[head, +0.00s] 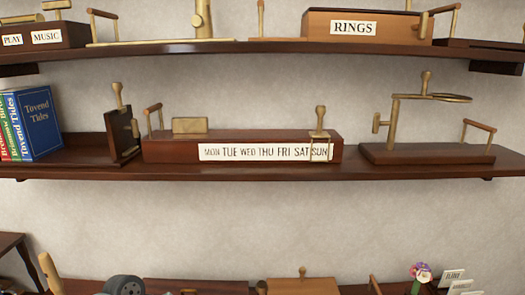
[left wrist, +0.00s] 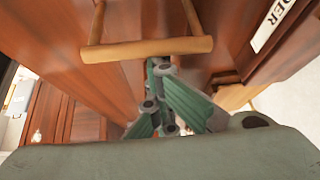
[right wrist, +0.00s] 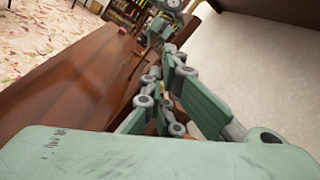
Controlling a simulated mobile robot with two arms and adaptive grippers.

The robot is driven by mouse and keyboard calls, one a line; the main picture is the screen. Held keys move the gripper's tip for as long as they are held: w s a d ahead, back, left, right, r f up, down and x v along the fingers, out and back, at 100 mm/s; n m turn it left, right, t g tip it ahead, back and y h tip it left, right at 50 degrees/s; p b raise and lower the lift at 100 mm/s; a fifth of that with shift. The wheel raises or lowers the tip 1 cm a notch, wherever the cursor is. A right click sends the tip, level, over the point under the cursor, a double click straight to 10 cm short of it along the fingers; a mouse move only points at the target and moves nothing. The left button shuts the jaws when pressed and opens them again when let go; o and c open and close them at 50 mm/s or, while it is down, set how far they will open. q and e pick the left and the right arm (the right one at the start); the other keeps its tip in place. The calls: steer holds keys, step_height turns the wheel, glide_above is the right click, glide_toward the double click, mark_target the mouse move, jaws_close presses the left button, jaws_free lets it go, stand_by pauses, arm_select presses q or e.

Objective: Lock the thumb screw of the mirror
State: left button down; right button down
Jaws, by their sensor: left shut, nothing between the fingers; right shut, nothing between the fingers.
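No mirror can be made out with certainty. On the middle shelf, a brass stand (head: 392,120) on a wooden base carries a flat oval piece (head: 440,97) seen nearly edge-on, with a small brass knob (head: 376,122) on its post's left side. A dark tilted panel (head: 121,132) with brass fittings stands farther left; I cannot tell if either is the mirror. My left gripper (left wrist: 160,66) is shut and empty, close to a wooden bar handle (left wrist: 147,49); contact is unclear. My right gripper (right wrist: 171,50) is shut and empty beside a brown wooden surface (right wrist: 75,85). Neither gripper shows in the head view.
The upper shelf (head: 240,47) holds a RINGS box (head: 366,26). Items below include a flower (head: 422,272) and a wooden box (head: 303,285). The wall between shelves is clear.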

steer(key=shift+w+f, duration=0.1)
steer(key=shift+w, duration=0.15)
stand_by(0.3)
steer(key=d, duration=0.6)
steer(key=shift+s+r, duration=0.3)
steer(key=shift+r, duration=0.05)
steer(key=shift+s+d, duration=0.1)
steer(key=s+a+f, duration=0.1)
steer(key=s+a, duration=0.1)
steer(key=a, duration=0.4)
steer(key=shift+s+a+f, duration=0.2)
steer(key=shift+s+f, duration=0.1)
steer(key=shift+s, duration=0.1)
stand_by(0.4)
